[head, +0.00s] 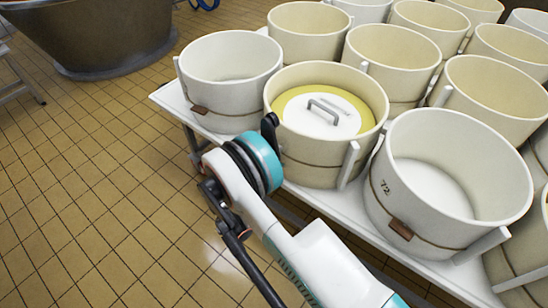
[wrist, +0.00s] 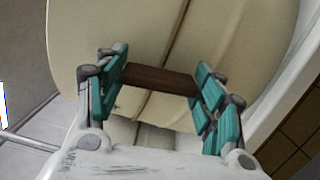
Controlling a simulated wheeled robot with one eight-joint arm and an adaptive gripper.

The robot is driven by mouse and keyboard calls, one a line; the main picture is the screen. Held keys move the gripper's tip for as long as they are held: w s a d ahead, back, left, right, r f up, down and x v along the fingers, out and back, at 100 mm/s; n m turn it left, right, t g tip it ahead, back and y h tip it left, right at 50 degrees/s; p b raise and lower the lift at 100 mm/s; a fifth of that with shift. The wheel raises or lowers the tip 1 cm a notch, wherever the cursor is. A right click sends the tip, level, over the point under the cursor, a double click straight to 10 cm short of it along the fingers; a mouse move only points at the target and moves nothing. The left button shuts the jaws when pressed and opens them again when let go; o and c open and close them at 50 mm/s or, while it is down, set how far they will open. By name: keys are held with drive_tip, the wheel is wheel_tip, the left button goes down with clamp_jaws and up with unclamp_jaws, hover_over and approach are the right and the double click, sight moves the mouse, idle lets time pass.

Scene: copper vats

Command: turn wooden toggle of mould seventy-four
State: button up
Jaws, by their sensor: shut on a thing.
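The mould at my gripper is a cream round tub (head: 312,172) holding yellow content under a white lid with a metal handle (head: 324,112). No number shows on it; my arm covers part of its front. In the wrist view its wall (wrist: 100,30) fills the upper middle. The dark brown wooden toggle (wrist: 158,80) lies crosswise over a thin brown cord (wrist: 181,35) on that wall. My gripper (wrist: 160,84) is shut on the toggle, with teal pads at both its ends. In the head view, my arm's wrist hides the toggle.
Mould 72 (head: 450,180), empty, stands close on the right with its own toggle (head: 401,229). Another empty mould (head: 230,75) stands left. Several more fill the white table (head: 168,100) behind. A copper vat (head: 90,35) stands at upper left. The tiled floor (head: 90,190) at left is clear.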

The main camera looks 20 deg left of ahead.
drive_tip(key=shift+f+m, duration=0.1)
drive_tip(key=shift+m, duration=0.9)
drive_tip(key=o, duration=1)
drive_tip(key=shift+o, duration=0.2)
drive_tip(key=v, duration=1.2)
